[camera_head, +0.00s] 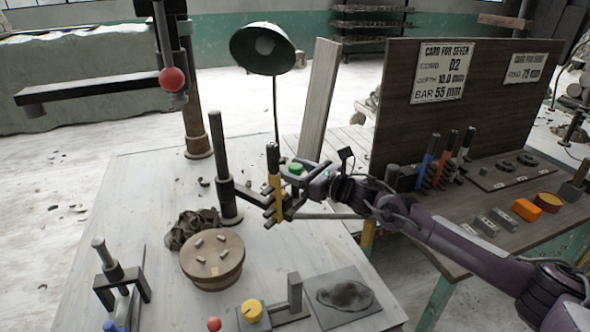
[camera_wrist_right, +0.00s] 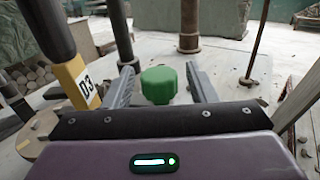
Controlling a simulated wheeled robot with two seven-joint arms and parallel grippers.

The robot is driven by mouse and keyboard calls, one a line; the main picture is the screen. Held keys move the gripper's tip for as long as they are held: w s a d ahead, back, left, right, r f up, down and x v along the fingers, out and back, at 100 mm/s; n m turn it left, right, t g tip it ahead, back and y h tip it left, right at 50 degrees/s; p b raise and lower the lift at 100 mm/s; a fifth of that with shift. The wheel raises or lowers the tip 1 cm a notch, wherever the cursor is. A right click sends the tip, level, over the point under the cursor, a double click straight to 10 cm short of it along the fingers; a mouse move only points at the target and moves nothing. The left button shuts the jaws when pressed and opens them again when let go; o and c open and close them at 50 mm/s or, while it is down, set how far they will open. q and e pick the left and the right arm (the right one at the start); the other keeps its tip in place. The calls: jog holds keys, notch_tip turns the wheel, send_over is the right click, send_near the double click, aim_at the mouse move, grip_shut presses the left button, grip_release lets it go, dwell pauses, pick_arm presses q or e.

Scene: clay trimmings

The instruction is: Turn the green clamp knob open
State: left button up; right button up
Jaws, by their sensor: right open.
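The green clamp knob (camera_head: 296,168) shows at my right gripper (camera_head: 288,185), beside a dark upright post (camera_head: 222,165) with a side arm. In the right wrist view the knob (camera_wrist_right: 158,86) lies between the two grey fingers of my right gripper (camera_wrist_right: 162,88). The fingers are open, with a visible gap on each side of the knob, so they do not appear to touch it. A yellow comb tool (camera_head: 274,190) with a black handle stands next to the knob; its label reads D3 in the wrist view (camera_wrist_right: 82,82). My left gripper is not in view.
A round wooden disc (camera_head: 212,255) with small pieces and a dark clay heap (camera_head: 188,229) lie in front of the post. A yellow dial (camera_head: 252,311) and a grey slab (camera_head: 345,297) are nearer. A sign board (camera_head: 400,130) and side bench stand right.

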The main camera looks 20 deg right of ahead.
jog(key=c, duration=1)
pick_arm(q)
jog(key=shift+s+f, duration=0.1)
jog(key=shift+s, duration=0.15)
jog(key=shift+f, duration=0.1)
pick_arm(e)
jog(key=shift+f, duration=0.1)
jog(key=m+t+h+b, duration=0.2)
jog(key=h, duration=0.1)
jog(key=shift+s+f+m+h, duration=0.1)
jog(key=shift+m+h, duration=0.3)
jog(key=m+t+h+b, duration=0.1)
jog(key=m+h+b, duration=0.1)
jog(key=h, duration=0.1)
jog(key=shift+h+b, duration=0.3)
jog(key=shift+b, duration=0.05)
jog(key=shift+m+h, duration=0.4)
jog(key=shift+m, duration=0.1)
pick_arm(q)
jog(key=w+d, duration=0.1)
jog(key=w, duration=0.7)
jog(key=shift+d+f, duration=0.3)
pick_arm(e)
jog(key=shift+r, duration=0.2)
